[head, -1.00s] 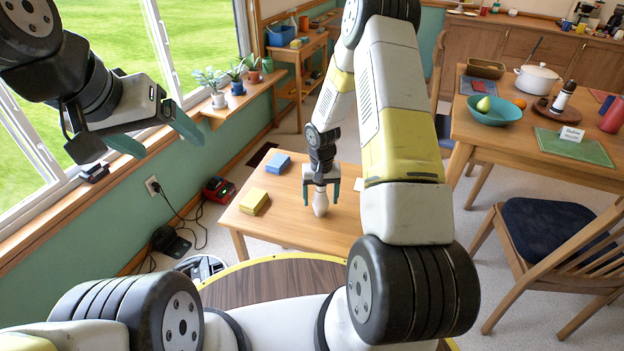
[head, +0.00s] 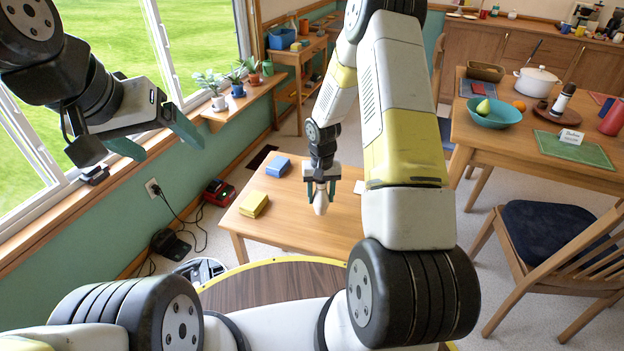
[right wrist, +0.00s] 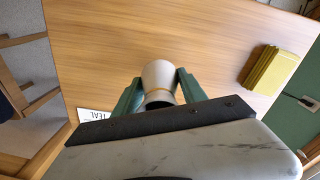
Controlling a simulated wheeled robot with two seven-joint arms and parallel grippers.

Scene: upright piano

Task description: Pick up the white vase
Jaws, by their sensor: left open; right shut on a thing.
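The white vase (head: 320,206) is at the low wooden table, between the fingers of my right gripper (head: 320,190). The right gripper is shut on it. In the right wrist view the vase (right wrist: 158,76) shows as a pale, flared shape with a tan band and a dark opening, with a green finger on each side. The vase looks slightly tilted in the head view. I cannot tell whether its base touches the tabletop. My left gripper (head: 164,145) is open and empty, high near the window, far from the vase.
The low table (head: 285,225) also bears a blue block (head: 278,166), a yellow block (head: 254,205) and a white card (head: 360,187). Potted plants stand on a sill shelf (head: 240,105) at left. A dining table (head: 480,145) and chair (head: 545,220) stand at right.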

